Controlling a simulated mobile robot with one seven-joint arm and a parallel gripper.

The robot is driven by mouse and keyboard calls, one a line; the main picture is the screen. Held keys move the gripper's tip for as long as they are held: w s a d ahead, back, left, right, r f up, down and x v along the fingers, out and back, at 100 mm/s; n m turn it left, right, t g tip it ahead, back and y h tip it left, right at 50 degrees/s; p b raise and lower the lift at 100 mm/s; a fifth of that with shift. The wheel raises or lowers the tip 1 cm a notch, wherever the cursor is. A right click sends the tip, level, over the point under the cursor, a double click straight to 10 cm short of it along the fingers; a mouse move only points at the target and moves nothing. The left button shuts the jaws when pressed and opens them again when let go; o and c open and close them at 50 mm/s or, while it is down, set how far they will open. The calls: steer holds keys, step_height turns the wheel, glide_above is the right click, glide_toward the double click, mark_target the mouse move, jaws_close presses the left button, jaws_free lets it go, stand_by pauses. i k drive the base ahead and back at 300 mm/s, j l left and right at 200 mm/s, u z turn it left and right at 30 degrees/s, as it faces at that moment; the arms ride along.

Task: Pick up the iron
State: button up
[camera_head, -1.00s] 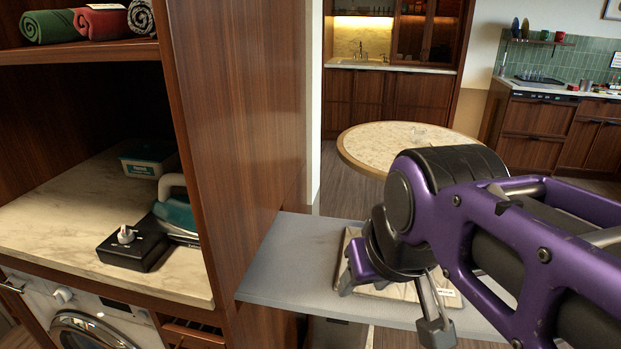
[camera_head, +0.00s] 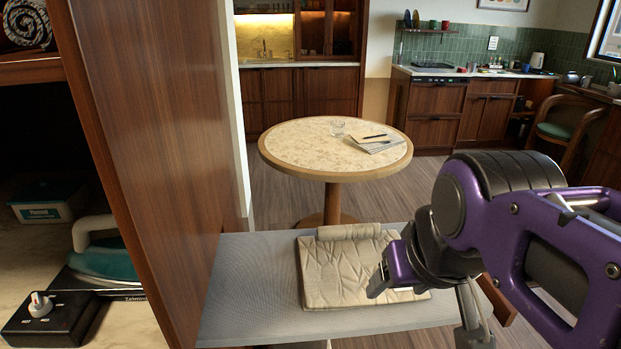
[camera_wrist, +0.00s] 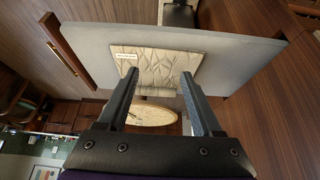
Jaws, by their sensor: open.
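The iron (camera_head: 104,258) is teal with a pale handle. It sits in the cabinet niche at the left of the head view, behind a black box with a white knob (camera_head: 40,305). My gripper (camera_head: 425,315) is at the lower right of the head view, over the grey board, well to the right of the iron and beyond the wooden cabinet side. In the wrist view my gripper (camera_wrist: 157,85) shows two fingers spread apart with nothing between them. The iron is not visible in the wrist view.
A wooden cabinet side panel (camera_head: 150,130) stands between the niche and my arm. The grey board (camera_head: 245,290) carries a beige quilted pad (camera_head: 345,270). A teal-and-white tub (camera_head: 45,203) is behind the iron. A round table (camera_head: 290,140) stands beyond the board.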

mark_target(107, 259)
steer(key=l+u, duration=0.15)
steer(key=u, duration=0.75)
steer(key=j+u, duration=0.2)
steer(key=u, duration=0.45)
steer(key=k+j+z, duration=0.1)
steer(key=j+z, duration=0.2)
steer(key=j, duration=0.4)
